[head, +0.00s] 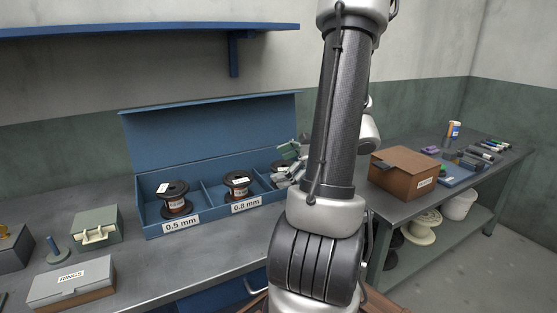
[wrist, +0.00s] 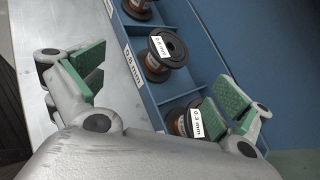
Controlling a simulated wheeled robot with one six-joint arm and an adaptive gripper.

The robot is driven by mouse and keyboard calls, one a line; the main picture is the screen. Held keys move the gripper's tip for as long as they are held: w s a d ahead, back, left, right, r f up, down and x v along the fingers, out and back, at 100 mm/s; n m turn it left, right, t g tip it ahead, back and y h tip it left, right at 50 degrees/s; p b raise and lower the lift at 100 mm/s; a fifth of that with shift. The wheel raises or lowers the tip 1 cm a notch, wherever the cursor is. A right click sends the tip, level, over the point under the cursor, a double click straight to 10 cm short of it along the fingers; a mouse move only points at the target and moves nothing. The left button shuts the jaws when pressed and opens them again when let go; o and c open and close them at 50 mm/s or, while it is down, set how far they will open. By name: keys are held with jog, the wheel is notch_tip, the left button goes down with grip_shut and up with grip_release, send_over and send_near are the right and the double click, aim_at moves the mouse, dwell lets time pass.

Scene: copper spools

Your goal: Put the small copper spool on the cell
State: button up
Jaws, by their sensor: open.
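A blue open box (head: 153,229) with a raised lid stands on the bench, divided into cells. A black-flanged copper spool (head: 174,203) is in the cell marked 0.5 mm. A smaller-looking one (head: 237,189) is in the 0.8 mm cell; it also shows in the wrist view (wrist: 155,62). A third spool (wrist: 181,122) is in the cell at my gripper, partly hidden by a finger. My gripper (wrist: 155,92) is open and empty over the box's front side, one green-padded finger beside this spool, the other outside the front wall. I cannot tell which spool or cell is meant.
A green case (head: 95,231), a RINGS box (head: 72,284) and a small peg (head: 58,252) stand at the left. A brown box (head: 404,176) is on the right bench. A blue shelf (head: 150,30) hangs above. The bench front before the blue box is clear.

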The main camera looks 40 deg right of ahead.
jog(key=s+a+r+n+g, duration=0.2)
jog(key=s+a+n+g, duration=0.15)
jog(key=a+n, duration=0.35)
jog(key=s+a+r+n+g, duration=0.3)
jog(key=a+n+g, duration=0.1)
jog(key=a+n, duration=0.25)
jog(key=s+r+n+t+h, duration=0.1)
jog(key=s+r+n+h, duration=0.3)
jog(key=n, duration=0.8)
notch_tip(320, 180, up, 2)
jog(key=h, duration=0.2)
jog(key=shift+s+n+h, duration=0.2)
jog(key=shift+n+h, duration=0.1)
jog(key=shift+n, duration=0.05)
